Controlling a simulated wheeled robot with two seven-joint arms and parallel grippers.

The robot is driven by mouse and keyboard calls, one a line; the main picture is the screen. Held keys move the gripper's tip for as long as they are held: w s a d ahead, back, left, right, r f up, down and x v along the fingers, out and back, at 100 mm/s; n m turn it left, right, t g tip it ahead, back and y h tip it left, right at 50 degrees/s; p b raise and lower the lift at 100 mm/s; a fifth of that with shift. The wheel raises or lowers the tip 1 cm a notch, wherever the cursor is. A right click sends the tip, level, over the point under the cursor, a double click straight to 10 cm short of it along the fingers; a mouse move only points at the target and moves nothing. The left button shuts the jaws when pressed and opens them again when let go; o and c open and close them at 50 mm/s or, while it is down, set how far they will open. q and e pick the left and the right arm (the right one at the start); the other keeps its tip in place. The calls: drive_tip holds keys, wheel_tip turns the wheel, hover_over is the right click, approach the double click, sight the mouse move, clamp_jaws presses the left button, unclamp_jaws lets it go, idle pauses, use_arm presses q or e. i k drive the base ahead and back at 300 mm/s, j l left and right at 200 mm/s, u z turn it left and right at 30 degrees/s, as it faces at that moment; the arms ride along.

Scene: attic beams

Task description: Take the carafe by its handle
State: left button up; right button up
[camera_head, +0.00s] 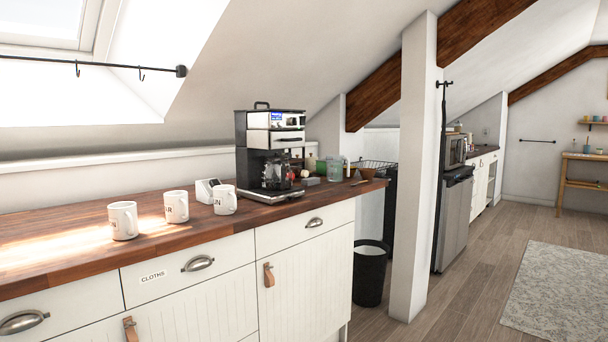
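A black and silver coffee machine (270,152) stands on the wooden counter (70,222), toward its right end. The dark glass carafe (277,172) sits in the machine's lower bay, on the base plate. Its handle seems to be on the right side, but it is small and dark, so I cannot tell its exact direction. Neither of my grippers is in view.
A white post (414,170) and black bin (370,273) stand beyond the counter's end. Open floor lies right.

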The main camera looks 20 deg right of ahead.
sight(276, 175)
drive_tip(key=z, duration=0.45)
drive_tip(key=i+l+u, duration=0.1)
drive_tip(key=u, duration=0.8)
drive_tip(key=i+l+u, duration=0.1)
drive_tip(key=l+u, duration=0.35)
drive_tip(key=l, duration=0.4)
drive_tip(key=l+u, duration=0.45)
drive_tip(key=l, duration=0.4)
